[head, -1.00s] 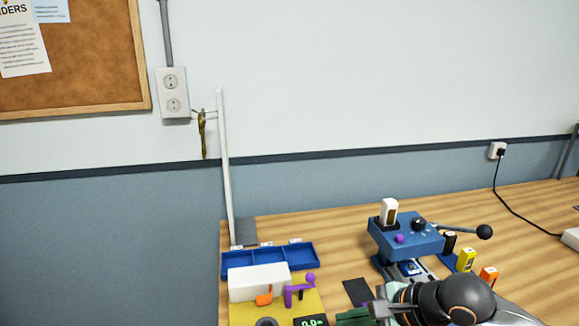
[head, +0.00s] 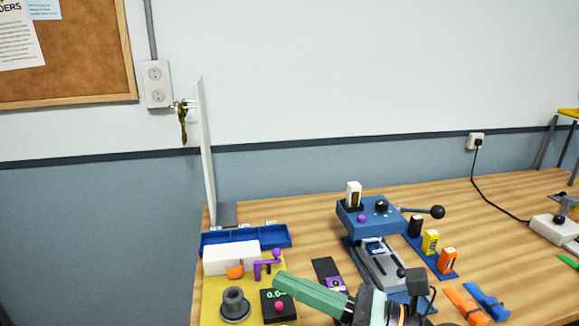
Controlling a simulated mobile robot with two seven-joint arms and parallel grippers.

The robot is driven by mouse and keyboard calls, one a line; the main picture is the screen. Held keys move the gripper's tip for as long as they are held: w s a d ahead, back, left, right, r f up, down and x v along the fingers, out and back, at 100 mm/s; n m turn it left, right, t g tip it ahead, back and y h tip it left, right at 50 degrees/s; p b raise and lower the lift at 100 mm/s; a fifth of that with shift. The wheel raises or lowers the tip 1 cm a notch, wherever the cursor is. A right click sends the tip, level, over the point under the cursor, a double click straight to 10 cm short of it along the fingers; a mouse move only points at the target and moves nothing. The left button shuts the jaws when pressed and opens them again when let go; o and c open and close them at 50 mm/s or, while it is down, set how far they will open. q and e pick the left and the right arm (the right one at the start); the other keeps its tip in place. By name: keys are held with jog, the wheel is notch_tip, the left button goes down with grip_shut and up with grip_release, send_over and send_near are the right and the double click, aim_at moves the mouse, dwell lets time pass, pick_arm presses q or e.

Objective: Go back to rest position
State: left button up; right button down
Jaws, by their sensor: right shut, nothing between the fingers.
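My right gripper (head: 284,284) reaches in from the bottom of the head view, its green fingers pointing left over the front of the table. The fingers are shut and empty. The tips are close to the small black display box (head: 268,313), and I cannot tell how high they are above it. My left gripper is not in view. An olive-gold strap (head: 183,124) hangs from a hook at the thin white upright panel (head: 205,150).
A blue press (head: 370,220) with a black-knobbed lever stands right of the gripper. A yellow mat (head: 212,300) holds a white block (head: 231,258), a dark round holder (head: 234,303) and small parts. Behind it is a blue tray (head: 281,238). Orange (head: 466,306) and blue straps lie right.

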jog(key=w+d+r+m+t+h, duration=0.1)
jog(key=w+d+m+t+h, duration=0.1)
jog(key=d+m+t+h, duration=0.45)
jog(key=w+d+r+m+t+h, duration=0.1)
jog(key=w+d+r+m+t, duration=0.15)
jog(key=m+t, duration=0.8)
jog(key=s+d+f+m+g+h, duration=0.1)
jog(key=d+f+m+g+h, duration=0.5)
jog(key=f+m, duration=0.4)
jog(key=s+d+f+m+g+h, duration=0.1)
jog(key=d+f+m+g+h, duration=0.3)
jog(key=d+f+m+h, duration=0.6)
jog(key=s+a+f+m+g+y, duration=0.2)
jog(key=s+f+m+g, duration=0.25)
jog(key=s+f, duration=0.35)
jog(key=s+a+f+m+g+y, duration=0.2)
jog(key=s+f+m+g+y, duration=0.15)
jog(key=s+f+g, duration=0.45)
jog(key=w+a+f+t+y+p, duration=0.1)
jog(key=a+f+t+p, duration=0.2)
jog(key=f+t, duration=0.3)
jog(key=shift+w+a+f+t+y, duration=0.15)
jog(key=shift+a+f+t+y, duration=0.3)
jog(key=shift+a, duration=0.45)
jog(key=shift+r, duration=0.1)
